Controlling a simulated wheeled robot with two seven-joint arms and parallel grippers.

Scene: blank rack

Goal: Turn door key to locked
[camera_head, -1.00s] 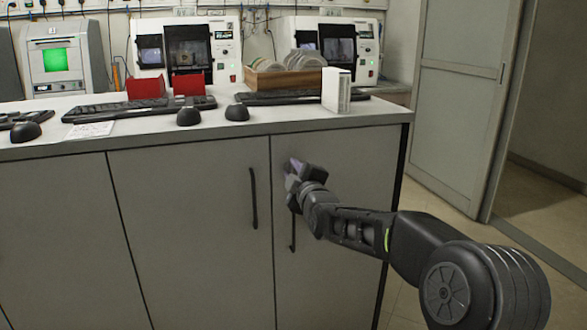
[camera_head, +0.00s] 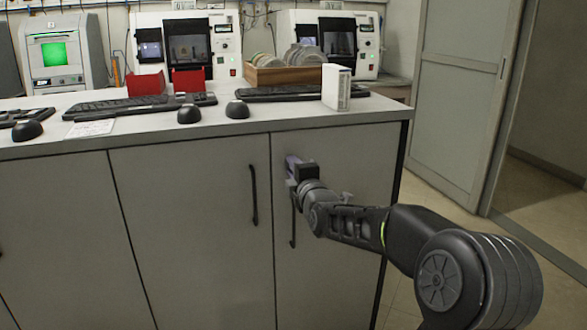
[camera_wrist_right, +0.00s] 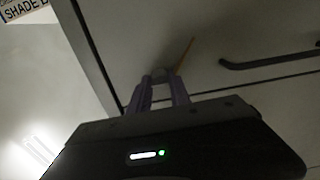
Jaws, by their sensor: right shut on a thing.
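The right cabinet door (camera_head: 345,220) is closed and stands upright under the counter. My right gripper (camera_head: 291,165) is at its upper left part, near the door's left edge. In the right wrist view, my two purplish fingers (camera_wrist_right: 165,88) are close together on a small grey key (camera_wrist_right: 162,72) at the door face. Most of the key is hidden between the fingertips, so its angle and the lock cannot be made out. A thin brownish strip (camera_wrist_right: 185,54) shows just beyond the fingertips; I cannot tell what it is. My left gripper is out of view.
A dark bar handle (camera_head: 293,222) is just below my right gripper; another handle (camera_head: 254,197) is on the neighbouring door. The countertop (camera_head: 290,120) overhangs closely above, holding keyboards, mice and a white box (camera_head: 336,88). Open floor lies right of the cabinet.

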